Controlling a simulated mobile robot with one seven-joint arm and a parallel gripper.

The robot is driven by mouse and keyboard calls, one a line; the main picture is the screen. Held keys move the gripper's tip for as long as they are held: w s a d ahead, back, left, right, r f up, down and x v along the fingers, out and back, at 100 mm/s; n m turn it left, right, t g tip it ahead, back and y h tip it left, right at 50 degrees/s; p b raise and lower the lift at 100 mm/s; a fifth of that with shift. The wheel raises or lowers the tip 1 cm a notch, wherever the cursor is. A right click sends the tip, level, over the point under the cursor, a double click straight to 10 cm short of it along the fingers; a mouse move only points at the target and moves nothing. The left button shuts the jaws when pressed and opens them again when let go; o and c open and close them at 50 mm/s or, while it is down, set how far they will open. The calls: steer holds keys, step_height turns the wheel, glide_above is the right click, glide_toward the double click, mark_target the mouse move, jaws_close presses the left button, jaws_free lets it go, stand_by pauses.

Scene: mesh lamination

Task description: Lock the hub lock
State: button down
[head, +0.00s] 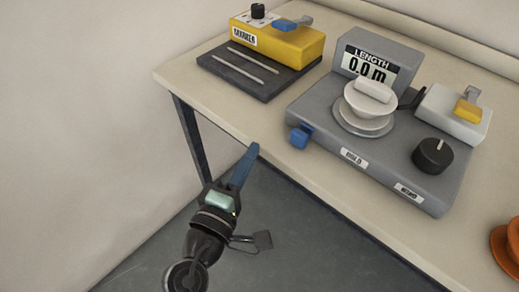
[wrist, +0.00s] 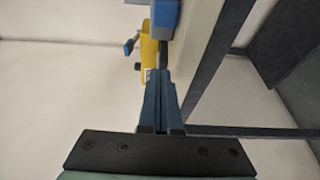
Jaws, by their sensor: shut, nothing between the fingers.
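The grey length machine (head: 325,115) stands on the table, with a display reading 0.0 m. A white hub (head: 366,103) with a pale block across its top sits on a round plate on the machine. A blue block (head: 300,135) sticks out at the machine's left front corner; a blue part also shows at the top of the wrist view (wrist: 165,14). I cannot tell which part is the hub lock; the front labels are too small to read. My gripper (head: 251,150) is shut and empty, in front of the table edge, left of and apart from the blue block.
A yellow marker unit (head: 290,47) with a blue lever stands on a dark tray (head: 262,91) at the back left. An orange object (head: 508,255) sits at the right edge.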

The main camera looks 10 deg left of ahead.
mark_target(305, 144)
steer(key=x, duration=0.8)
steer(key=shift+w+d, duration=0.1)
steer(key=shift+s+d, duration=0.95)
steer(key=shift+d, duration=0.3)
steer(key=shift+s+d, duration=0.25)
steer(key=shift+d, duration=0.1)
steer(key=s+d+p, duration=0.1)
steer(key=d, duration=0.1)
steer(key=s+d+p, duration=0.1)
steer(key=d, duration=0.1)
steer(key=shift+s+r, duration=0.1)
steer(key=shift+s, duration=0.3)
steer(key=shift+s+d, duration=0.1)
steer(key=shift+d, duration=0.05)
